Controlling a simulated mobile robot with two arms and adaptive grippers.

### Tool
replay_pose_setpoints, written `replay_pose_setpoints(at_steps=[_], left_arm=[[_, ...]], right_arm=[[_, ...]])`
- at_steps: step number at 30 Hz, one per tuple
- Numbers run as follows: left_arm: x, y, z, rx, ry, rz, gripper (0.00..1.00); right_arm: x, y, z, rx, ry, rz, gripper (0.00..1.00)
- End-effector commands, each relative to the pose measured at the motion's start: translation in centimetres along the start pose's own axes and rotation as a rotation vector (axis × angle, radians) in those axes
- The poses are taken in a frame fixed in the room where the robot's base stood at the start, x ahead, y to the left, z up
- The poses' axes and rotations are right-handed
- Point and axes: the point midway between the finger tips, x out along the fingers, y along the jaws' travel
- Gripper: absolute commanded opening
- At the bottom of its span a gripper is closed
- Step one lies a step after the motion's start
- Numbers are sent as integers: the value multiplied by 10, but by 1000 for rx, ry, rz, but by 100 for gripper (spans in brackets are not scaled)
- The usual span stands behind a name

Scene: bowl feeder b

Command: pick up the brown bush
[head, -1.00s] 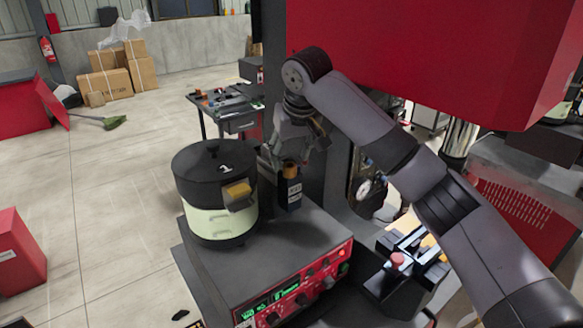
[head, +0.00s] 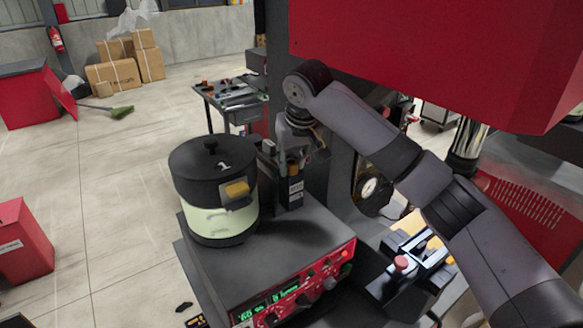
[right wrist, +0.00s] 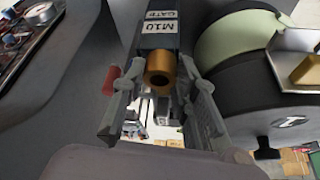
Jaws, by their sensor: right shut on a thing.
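The brown bush (right wrist: 160,72) is a short bronze-coloured ring with a dark bore. In the right wrist view it sits between the fingertips of my right gripper (right wrist: 160,80), at the end of a dark block (right wrist: 159,28) with white labels reading M10 GATE. In the head view my right gripper (head: 293,157) is down over the top of this dark block (head: 290,190), shut on the bush, which is mostly hidden there by the fingers. I cannot tell whether the bush is clear of the block. My left gripper is not in view.
A round bowl feeder (head: 214,190) with black lid and pale green body stands close left of the block, on a grey unit with a red control panel (head: 300,290). A black clamp fixture (head: 410,262) lies to the right. A large red housing (head: 430,60) hangs above.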

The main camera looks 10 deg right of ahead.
Motion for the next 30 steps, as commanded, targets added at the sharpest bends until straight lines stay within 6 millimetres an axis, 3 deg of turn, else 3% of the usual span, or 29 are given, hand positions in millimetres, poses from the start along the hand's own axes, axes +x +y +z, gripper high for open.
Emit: replay_pose_setpoints(at_steps=[7, 20, 25, 30], left_arm=[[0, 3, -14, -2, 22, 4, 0], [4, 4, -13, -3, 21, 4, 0], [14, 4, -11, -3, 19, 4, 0], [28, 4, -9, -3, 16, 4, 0]], right_arm=[[2, 0, 1, 0, -4, 2, 0], [-5, 0, -2, 0, 0, 1, 0], [-23, 0, -10, 1, 2, 0, 0], [-60, -1, -25, 1, 4, -1, 0]])
